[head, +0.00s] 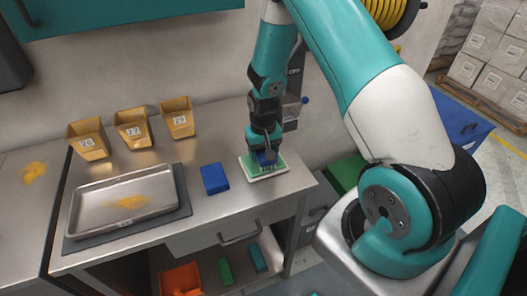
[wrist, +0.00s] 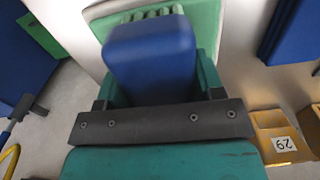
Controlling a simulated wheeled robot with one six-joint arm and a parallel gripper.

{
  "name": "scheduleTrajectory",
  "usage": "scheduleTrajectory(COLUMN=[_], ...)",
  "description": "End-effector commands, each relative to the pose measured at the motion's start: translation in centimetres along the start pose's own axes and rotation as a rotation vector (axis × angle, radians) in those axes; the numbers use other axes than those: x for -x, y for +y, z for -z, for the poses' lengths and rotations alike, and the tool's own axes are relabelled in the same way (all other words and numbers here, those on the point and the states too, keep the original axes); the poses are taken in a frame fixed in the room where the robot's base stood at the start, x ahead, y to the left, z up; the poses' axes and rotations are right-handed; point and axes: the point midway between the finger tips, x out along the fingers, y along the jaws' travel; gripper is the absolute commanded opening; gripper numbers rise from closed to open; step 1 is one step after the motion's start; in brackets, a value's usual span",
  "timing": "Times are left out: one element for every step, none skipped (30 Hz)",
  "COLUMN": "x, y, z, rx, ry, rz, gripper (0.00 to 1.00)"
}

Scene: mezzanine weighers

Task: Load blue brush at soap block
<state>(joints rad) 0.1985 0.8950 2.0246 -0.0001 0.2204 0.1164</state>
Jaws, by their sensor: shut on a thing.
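The blue brush (wrist: 150,55) is between the fingers of my gripper (wrist: 155,88), which is shut on it. In the head view my gripper (head: 265,152) points down at the right end of the steel bench, with a little of the brush's blue showing at its tips. Right below is a green block with ridges on a pale base, which I take for the soap block (head: 252,170); it also shows behind the brush in the wrist view (wrist: 208,30). The brush hides much of it. I cannot tell whether the brush touches it.
A blue block (head: 214,178) lies on the bench left of my gripper. Further left, a metal tray (head: 90,215) with yellow powder sits on a dark mat. Three numbered yellow bins (head: 133,127) stand behind. Powder also lies at far left (head: 34,172). An orange bin (head: 181,279) is below.

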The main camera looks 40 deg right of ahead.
Motion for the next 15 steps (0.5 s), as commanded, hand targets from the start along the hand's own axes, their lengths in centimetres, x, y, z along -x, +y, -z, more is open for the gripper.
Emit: scheduleTrajectory(x=[-0.14,-0.14,-0.15,-0.16,-0.16,-0.17,-0.18,-0.18,-0.19,-0.20,-0.20,-0.15,-0.08,0.03,0.23], y=[0.00,0.00,0.00,0.00,0.01,0.01,0.01,0.01,0.01,0.01,0.01,0.01,0.01,0.01,0.01], z=[-0.06,-0.06,-0.06,-0.07,-0.07,-0.08,-0.08,-0.09,-0.09,-0.09,-0.10,-0.10,-0.11,-0.11,-0.11], rx=[0.000,0.000,0.000,0.000,0.000,0.000,0.000,0.000,0.000,0.000,0.000,0.000,0.000,0.000,0.000], ry=[-0.001,-0.001,-0.001,-0.002,-0.002,-0.002,-0.002,-0.002,-0.002,-0.002,-0.002,-0.003,-0.003,-0.003,-0.003], rz=[0.000,0.000,0.000,0.000,0.000,0.000,0.000,0.000,0.000,0.000,0.000,0.000,0.000,0.000,0.000], gripper=[0.43,0.43,0.43,0.43,0.43,0.43,0.43,0.43,0.43,0.43,0.43,0.43,0.43,0.43,0.43])
